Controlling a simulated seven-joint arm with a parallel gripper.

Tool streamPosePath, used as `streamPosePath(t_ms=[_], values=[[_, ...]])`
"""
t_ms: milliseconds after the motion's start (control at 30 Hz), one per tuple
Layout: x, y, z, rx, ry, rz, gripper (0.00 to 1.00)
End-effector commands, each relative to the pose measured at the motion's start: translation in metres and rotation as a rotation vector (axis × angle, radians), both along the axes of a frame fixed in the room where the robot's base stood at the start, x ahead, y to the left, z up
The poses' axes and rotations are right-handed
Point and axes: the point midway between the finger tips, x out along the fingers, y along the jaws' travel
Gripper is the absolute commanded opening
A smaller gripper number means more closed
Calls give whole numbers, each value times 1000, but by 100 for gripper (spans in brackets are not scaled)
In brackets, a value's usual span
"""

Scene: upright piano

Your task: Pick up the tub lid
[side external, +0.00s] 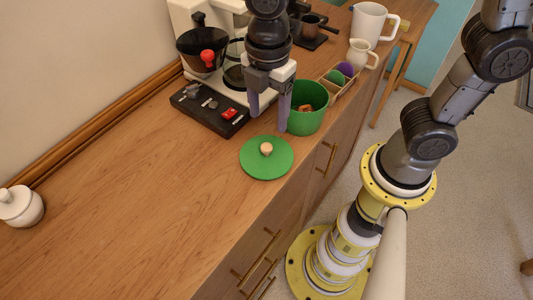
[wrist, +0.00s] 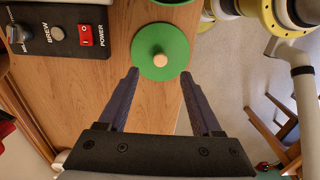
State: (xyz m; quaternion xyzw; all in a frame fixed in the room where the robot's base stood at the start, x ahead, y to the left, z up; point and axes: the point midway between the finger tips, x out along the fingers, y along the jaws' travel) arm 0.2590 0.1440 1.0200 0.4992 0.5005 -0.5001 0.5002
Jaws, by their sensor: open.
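The tub lid (side external: 266,158) is a flat green disc with a round tan wooden knob (side external: 266,149), lying knob up on the wooden counter top. In the wrist view the lid (wrist: 151,38) lies just beyond my fingertips, with its knob (wrist: 160,60) between their lines. My gripper (side external: 268,122) is open and empty, fingers pointing down, above the counter and apart from the lid. In the wrist view my gripper's fingers (wrist: 160,72) are spread wide. The green tub (side external: 310,118) stands open behind the lid, with brownish things inside.
A coffee maker (side external: 222,125) with a black base and red switch stands behind my gripper. A divided box (side external: 341,83) with coloured balls, a small jug (side external: 360,54) and a white mug (side external: 371,22) stand farther right. A white lidded pot (side external: 20,207) sits far left.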

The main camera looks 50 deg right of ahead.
Motion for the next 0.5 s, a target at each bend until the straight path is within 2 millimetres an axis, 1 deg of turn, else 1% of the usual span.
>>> streamPosePath(t_ms=[33, 100, 367, 500], values=[[-1, 0, -9, -2, 4, -1, 66], [0, 0, -18, -1, 2, -1, 66], [-1, 1, -36, -1, 2, -1, 66], [-2, 5, -56, -2, 4, 1, 66]])
